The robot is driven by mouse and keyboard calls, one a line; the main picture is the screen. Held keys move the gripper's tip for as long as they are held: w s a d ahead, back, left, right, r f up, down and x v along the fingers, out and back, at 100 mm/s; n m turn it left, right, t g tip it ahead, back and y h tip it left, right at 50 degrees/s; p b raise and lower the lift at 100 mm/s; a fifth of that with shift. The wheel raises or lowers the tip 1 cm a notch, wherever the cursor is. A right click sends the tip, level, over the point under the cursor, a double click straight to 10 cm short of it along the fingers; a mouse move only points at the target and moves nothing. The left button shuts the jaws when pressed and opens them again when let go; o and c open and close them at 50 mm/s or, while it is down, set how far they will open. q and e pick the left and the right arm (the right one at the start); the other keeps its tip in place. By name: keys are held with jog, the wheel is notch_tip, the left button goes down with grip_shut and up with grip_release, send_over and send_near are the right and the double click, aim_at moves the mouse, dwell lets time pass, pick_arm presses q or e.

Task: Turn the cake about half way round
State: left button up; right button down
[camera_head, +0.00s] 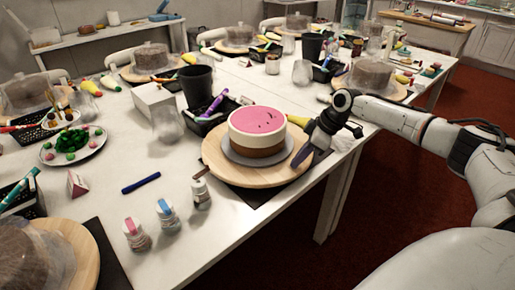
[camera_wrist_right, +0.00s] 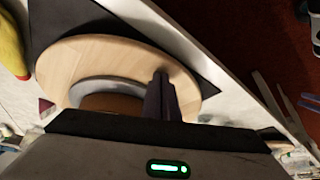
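The cake (camera_head: 257,124) has a pink top, a white upper side and a brown lower side. It stands on a grey disc (camera_head: 232,153) in the middle of a round wooden turntable (camera_head: 226,170). My right gripper (camera_head: 298,163) reaches in from the right, with its dark fingers pointing down at the turntable's right rim, apart from the cake. In the right wrist view, the fingers (camera_wrist_right: 161,80) lie close together over the wooden board (camera_wrist_right: 120,50), with nothing seen between them. Whether the tips touch the wood I cannot tell. The left gripper is out of view.
A black tray (camera_head: 207,125) with tubes, a black cup (camera_head: 197,86) and a white box (camera_head: 153,101) stand behind. The table edge runs close along the right. Another wooden turntable (camera_head: 82,243) is at lower left.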

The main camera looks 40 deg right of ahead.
jog(key=shift+d+f, duration=0.25)
jog(key=shift+d, duration=0.75)
notch_tip(320, 180, up, 3)
jog(key=shift+w+r+p, duration=0.1)
jog(key=shift+p, duration=1.05)
